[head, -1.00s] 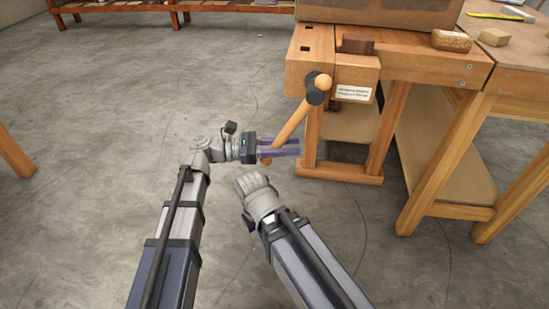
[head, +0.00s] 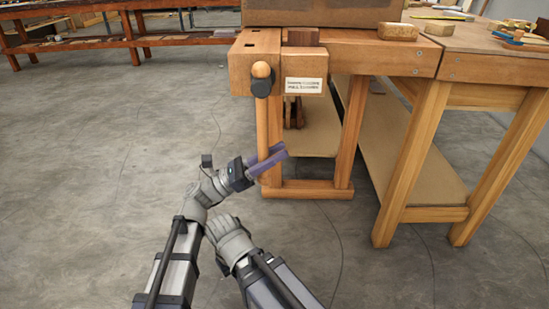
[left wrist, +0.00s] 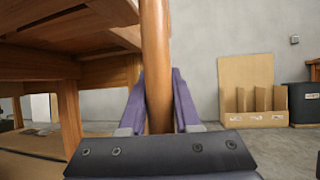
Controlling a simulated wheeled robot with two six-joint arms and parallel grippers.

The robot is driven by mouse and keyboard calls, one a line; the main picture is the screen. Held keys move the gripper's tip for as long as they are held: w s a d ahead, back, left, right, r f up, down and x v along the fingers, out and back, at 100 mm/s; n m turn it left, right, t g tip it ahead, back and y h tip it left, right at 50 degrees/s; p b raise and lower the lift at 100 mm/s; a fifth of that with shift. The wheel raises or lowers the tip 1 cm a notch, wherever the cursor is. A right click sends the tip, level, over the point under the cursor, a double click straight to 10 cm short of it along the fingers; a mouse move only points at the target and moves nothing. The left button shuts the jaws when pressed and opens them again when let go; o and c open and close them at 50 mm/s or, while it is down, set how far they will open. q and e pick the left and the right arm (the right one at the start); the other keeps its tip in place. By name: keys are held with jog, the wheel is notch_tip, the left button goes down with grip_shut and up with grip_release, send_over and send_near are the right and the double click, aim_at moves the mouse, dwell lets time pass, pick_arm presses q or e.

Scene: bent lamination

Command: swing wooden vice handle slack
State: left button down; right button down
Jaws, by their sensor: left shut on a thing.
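The wooden vice handle (head: 263,128) hangs nearly upright from the dark screw hub (head: 262,88) at the front of the bench vice. Its rounded top knob (head: 261,69) shows just above the hub. My left gripper (head: 268,160) is shut on the lower part of the handle. In the left wrist view, the purple fingers (left wrist: 158,105) stand on both sides of the handle (left wrist: 156,60). The handle's lower end is hidden by the gripper. The wooden vice jaw (head: 304,82) carries a white label. My right arm shows below, but its fingertips are not visible.
The workbench (head: 372,60) stands at the back with legs and a low shelf. A wooden block (head: 398,31) lies on its top. A second table (head: 500,45) adjoins at the right. The grey floor (head: 90,180) at the left is clear.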

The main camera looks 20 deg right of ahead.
pick_arm(q)
jog(key=shift+w, duration=0.1)
jog(key=c, duration=0.6)
grip_release()
jog(key=b+v, duration=0.4)
jog(key=v, duration=0.3)
jog(key=shift+a+f, duration=0.2)
jog(key=shift+a, duration=0.15)
